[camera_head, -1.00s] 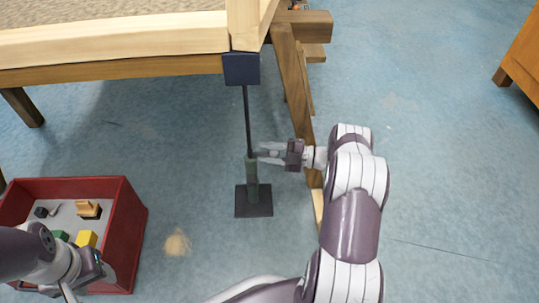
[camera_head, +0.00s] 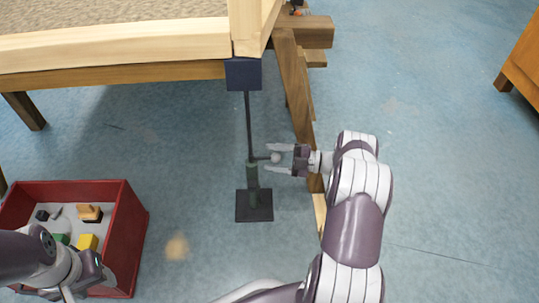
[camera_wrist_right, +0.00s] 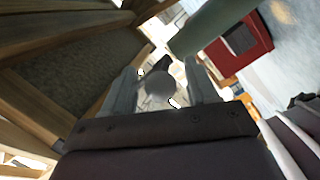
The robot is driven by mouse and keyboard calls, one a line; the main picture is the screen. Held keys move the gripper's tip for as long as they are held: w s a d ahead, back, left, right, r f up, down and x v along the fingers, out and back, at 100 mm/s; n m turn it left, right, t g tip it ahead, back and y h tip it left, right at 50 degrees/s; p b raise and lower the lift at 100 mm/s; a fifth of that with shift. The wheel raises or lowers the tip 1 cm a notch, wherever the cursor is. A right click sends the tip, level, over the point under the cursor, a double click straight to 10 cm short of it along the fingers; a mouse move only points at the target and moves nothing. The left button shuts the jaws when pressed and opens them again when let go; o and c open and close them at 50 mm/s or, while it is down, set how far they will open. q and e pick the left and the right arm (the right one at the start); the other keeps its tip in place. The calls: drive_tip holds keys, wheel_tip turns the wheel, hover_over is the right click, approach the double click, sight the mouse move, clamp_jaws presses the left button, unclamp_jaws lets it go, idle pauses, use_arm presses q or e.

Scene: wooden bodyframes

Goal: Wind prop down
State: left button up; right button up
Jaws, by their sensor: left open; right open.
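The prop stands upright under the frame's corner. It has a dark square base (camera_head: 254,206), a green tube (camera_head: 252,176), a thin dark rod (camera_head: 249,125) and a dark blue head block (camera_head: 243,73) against the timber. A short crank with a grey ball knob (camera_head: 276,158) sticks out to the right near the tube's top. My right gripper (camera_head: 279,159) is open, its fingers on either side of the knob. The right wrist view shows the knob (camera_wrist_right: 160,88) between the fingers, and the green tube (camera_wrist_right: 214,25) beyond. My left gripper (camera_head: 66,293) is open and empty, low at left.
A red crate (camera_head: 128,237) holding several small items stands on the floor at lower left, below my left arm. The wooden frame (camera_head: 120,43) spans the top left. A slanted brown timber leg (camera_head: 292,80) stands just right of the prop.

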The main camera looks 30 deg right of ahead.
drive_tip(key=p+v, duration=0.2)
drive_tip(key=v, duration=0.9)
